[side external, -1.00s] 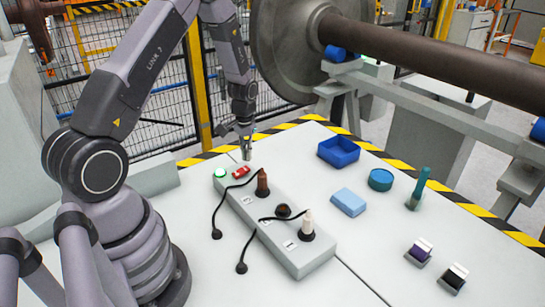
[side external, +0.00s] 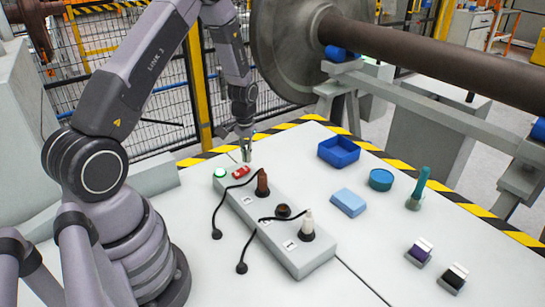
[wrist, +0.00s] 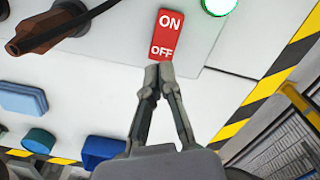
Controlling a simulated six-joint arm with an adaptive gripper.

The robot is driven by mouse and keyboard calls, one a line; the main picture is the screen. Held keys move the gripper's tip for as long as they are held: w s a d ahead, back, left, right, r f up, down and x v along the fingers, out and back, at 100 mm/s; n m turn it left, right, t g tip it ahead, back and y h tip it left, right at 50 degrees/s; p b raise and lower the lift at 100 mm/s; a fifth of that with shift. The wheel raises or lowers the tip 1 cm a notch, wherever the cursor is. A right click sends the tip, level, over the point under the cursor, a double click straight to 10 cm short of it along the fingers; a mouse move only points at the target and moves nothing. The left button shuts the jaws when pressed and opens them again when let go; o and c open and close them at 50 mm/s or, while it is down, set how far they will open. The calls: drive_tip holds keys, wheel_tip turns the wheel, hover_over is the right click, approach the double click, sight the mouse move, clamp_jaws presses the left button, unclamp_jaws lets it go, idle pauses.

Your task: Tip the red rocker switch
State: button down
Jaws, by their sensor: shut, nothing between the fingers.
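The red rocker switch (wrist: 166,34) shows in the wrist view with white ON and OFF lettering. It sits at the end of a grey power strip (side external: 312,262), beside a lit green lamp (side external: 220,173). The red switch also shows in the side view (side external: 241,171). My gripper (wrist: 158,70) is shut and empty, its fingertips at the OFF end of the switch. I cannot tell if they touch it. In the side view my gripper (side external: 247,158) points down just behind the switch.
Brown plug (side external: 262,183) and white plug (side external: 308,224) stand in the strip, with black cords on the table. A blue tray (side external: 338,152), light blue block (side external: 348,202), teal round container (side external: 380,180) and teal-handled item (side external: 419,186) lie to the right.

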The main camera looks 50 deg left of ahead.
sight(247, 166)
drive_tip(key=shift+f, duration=1.25)
idle(0.3)
drive_tip(key=shift+r, duration=3.55)
drive_tip(key=shift+r, duration=0.1)
drive_tip(key=s+d+r+m+t, duration=0.1)
drive_tip(key=s+d+r, duration=0.15)
drive_tip(key=r, duration=0.45)
drive_tip(key=s+d+r+m+t, duration=0.1)
drive_tip(key=d+r, duration=0.3)
drive_tip(key=r, duration=0.2)
drive_tip(key=s+d+r+m+t, duration=0.1)
drive_tip(key=s+d+r, duration=0.15)
drive_tip(key=r, duration=0.45)
drive_tip(key=s+d+r+m+t, duration=0.1)
drive_tip(key=s+d+r, duration=0.2)
drive_tip(key=s, duration=0.5)
drive_tip(key=s+d+r+m+t, duration=0.1)
drive_tip(key=s+d+r, duration=0.3)
drive_tip(key=s, duration=0.4)
drive_tip(key=shift+r+m+t, duration=0.2)
drive_tip(key=shift+m+t, duration=0.1)
drive_tip(key=shift+m, duration=0.2)
